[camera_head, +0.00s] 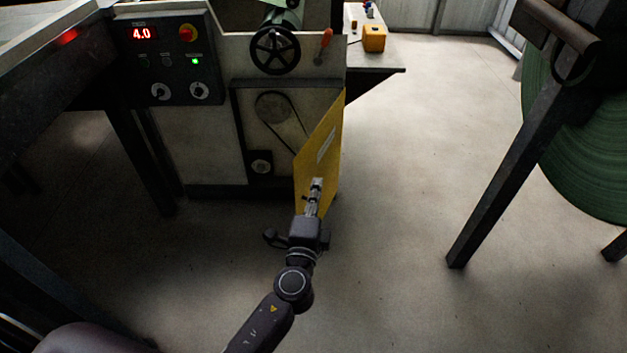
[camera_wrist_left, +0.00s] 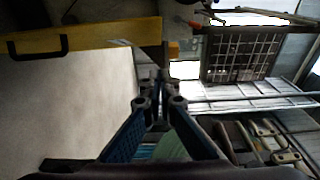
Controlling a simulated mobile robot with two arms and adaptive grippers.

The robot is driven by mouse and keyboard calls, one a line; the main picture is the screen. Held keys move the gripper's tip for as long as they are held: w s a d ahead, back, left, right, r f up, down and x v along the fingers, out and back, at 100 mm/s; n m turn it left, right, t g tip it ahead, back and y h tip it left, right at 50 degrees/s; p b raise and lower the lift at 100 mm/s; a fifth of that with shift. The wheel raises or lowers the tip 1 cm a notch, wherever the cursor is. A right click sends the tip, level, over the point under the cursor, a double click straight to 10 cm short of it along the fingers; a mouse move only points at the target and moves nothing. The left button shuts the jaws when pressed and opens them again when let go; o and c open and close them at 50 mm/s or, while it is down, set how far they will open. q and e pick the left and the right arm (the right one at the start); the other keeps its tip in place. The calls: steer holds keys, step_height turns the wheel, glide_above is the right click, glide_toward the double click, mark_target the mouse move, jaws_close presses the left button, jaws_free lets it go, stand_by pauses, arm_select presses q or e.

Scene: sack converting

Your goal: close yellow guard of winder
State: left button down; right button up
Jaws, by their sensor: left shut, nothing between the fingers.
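The yellow guard (camera_head: 322,145) of the winder (camera_head: 208,150) stands open, swung out from the right edge of the machine's front. The belt and pulleys (camera_head: 273,108) behind it are exposed. In the left wrist view the guard (camera_wrist_left: 95,36) is a yellow panel at upper left with a black handle (camera_wrist_left: 38,46). My left gripper (camera_head: 316,186) is in front of the guard's lower part in the head view. Its fingers (camera_wrist_left: 160,80) are shut and empty in the wrist view, beside the panel and off the handle. Whether they touch the panel I cannot tell. My right gripper is not in view.
A control panel (camera_head: 165,58) with a red display, a black handwheel (camera_head: 275,50) and an orange-red lever (camera_head: 325,40) are on the machine. A table (camera_head: 385,70) with a yellow-orange box (camera_head: 374,38) stands behind. A green roll (camera_head: 575,150) on a dark frame stands right. The middle floor is clear.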

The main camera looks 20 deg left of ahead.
mark_target(307, 159)
arm_select(q)
steer(key=shift+w+a+f+p, duration=0.1)
steer(key=shift+w+a, duration=0.75)
steer(key=shift+w, duration=0.75)
steer(key=shift+w+a+r+p, duration=0.15)
steer(key=shift+w+a, duration=0.7)
steer(key=shift+w, duration=0.7)
steer(key=shift+w+a+f+p, duration=0.15)
steer(key=shift+w+a, duration=0.7)
steer(key=shift+w, duration=0.75)
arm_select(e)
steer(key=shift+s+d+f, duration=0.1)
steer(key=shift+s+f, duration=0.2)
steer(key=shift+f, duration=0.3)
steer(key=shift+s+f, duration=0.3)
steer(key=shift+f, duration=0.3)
arm_select(q)
steer(key=shift+a, duration=0.1)
